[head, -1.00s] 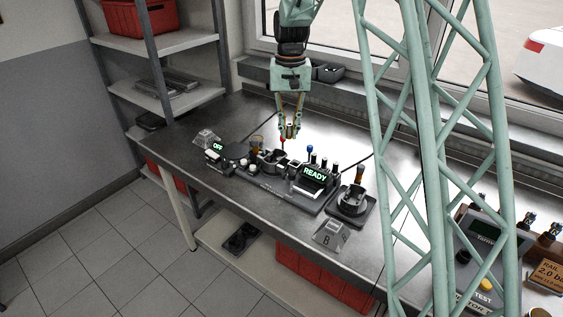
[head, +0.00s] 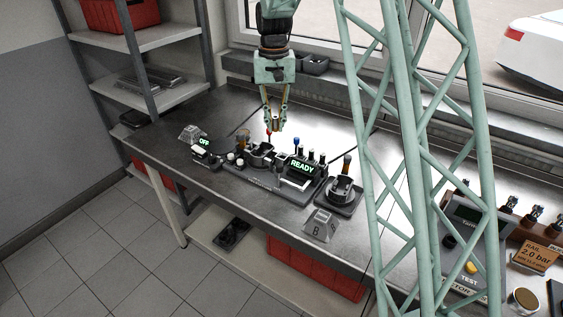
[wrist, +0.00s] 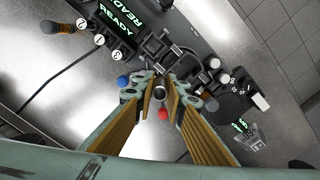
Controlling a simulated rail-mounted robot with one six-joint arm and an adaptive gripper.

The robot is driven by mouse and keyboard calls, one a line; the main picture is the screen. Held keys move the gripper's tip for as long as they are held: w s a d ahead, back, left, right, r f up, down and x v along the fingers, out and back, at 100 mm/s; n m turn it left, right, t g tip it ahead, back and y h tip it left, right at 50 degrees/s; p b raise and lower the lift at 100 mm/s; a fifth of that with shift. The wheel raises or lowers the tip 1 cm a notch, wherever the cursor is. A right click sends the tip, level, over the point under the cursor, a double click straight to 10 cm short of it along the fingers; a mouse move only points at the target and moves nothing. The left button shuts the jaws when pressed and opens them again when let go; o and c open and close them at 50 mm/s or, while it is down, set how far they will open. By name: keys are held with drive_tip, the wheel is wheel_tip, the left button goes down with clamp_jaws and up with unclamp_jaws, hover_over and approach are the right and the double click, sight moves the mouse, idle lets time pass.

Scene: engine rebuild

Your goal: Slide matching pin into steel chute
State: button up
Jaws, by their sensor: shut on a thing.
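My gripper (head: 275,124) points down above the bench fixture (head: 262,178), left of its READY display. Its fingers are shut on a small metallic cylindrical pin (wrist: 159,92), which points away from the wrist camera, so mostly its round end shows. In the head view the pin (head: 275,126) is a small bright piece between the fingertips, apart from the fixture. I cannot clearly pick out the steel chute; a pale sloped piece (head: 298,179) sits below the READY display.
A red knob (head: 268,134) and a blue knob (head: 296,142) stand near the gripper. A round holder on a tray (head: 341,190) is at the right, a clear stand marked B (head: 320,226) in front. An OFF display (head: 204,142) is at the left.

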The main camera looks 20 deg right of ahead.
drive_tip(key=shift+s+p, duration=0.3)
drive_tip(key=shift+p, duration=0.75)
drive_tip(key=s+p, duration=0.1)
drive_tip(key=p, duration=0.2)
drive_tip(key=s+p, duration=0.2)
drive_tip(key=p, duration=0.2)
drive_tip(key=s+p, duration=0.1)
drive_tip(key=p, duration=0.2)
drive_tip(key=shift+s+d+f+p, duration=0.25)
drive_tip(key=shift+s+f+p, duration=0.1)
drive_tip(key=shift+s+f, duration=0.05)
drive_tip(key=shift+s+f, duration=0.1)
drive_tip(key=shift+f, duration=0.1)
drive_tip(key=shift+f+b, duration=0.9)
drive_tip(key=shift+f, duration=1.3)
drive_tip(key=shift+f+b, duration=0.65)
drive_tip(key=shift+b, duration=0.15)
idle(2.3)
